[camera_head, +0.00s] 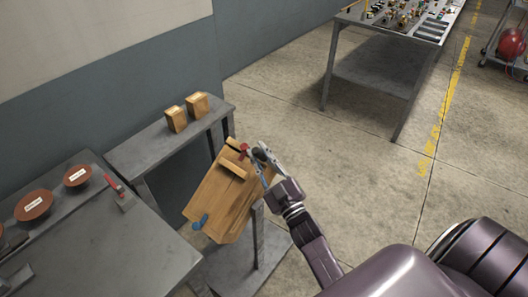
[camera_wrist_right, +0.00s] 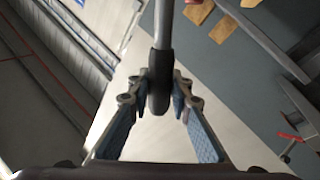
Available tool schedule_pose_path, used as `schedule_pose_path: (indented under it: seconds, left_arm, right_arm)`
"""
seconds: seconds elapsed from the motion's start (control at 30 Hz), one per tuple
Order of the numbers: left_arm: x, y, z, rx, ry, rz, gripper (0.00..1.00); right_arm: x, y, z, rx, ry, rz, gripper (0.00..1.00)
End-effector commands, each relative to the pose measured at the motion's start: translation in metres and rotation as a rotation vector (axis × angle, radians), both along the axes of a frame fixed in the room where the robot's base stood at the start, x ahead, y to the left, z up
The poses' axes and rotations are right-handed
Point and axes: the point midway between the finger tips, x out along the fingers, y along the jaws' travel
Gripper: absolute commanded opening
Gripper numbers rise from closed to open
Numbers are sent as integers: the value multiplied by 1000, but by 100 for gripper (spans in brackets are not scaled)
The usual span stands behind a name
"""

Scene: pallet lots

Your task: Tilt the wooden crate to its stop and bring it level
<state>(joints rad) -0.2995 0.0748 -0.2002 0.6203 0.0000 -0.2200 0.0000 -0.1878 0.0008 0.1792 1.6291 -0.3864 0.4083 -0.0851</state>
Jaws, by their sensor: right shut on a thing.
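The wooden crate (camera_head: 222,200) hangs tilted on a grey metal stand (camera_head: 258,235), in the middle of the head view. A blue part (camera_head: 200,222) is at its lower left end and a red part (camera_head: 243,148) at its upper end. My right gripper (camera_head: 262,158) is at the crate's upper right corner. In the right wrist view, the right gripper (camera_wrist_right: 160,95) is shut on a dark grip (camera_wrist_right: 159,88) on a grey bar (camera_wrist_right: 164,25). The gripper partly hides where this grip joins the crate. My left gripper is not in view.
Two small wooden blocks (camera_head: 186,112) stand on a grey bench (camera_head: 155,140) behind the crate. A grey table (camera_head: 130,265) with brown discs (camera_head: 34,205) is at the left. Another table (camera_head: 385,65) stands at the back right.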

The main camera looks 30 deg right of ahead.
Motion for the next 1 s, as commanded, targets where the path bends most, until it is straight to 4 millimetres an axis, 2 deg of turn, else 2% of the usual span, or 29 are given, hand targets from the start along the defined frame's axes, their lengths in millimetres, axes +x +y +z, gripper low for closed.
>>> schedule_pose_path:
  seconds: [0.63, 0.67, 0.8, 1.0]
  left_arm:
    - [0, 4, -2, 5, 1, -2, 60]
    - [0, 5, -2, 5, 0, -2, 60]
    - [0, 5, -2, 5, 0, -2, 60]
    - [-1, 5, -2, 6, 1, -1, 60]
  right_arm:
    - [-4, 9, -3, -27, -6, 5, 0]
    - [-4, 9, -3, -27, -4, 5, 21]
    - [-3, 9, -2, -26, -5, 4, 36]
    - [-3, 7, -1, -24, -7, 2, 37]
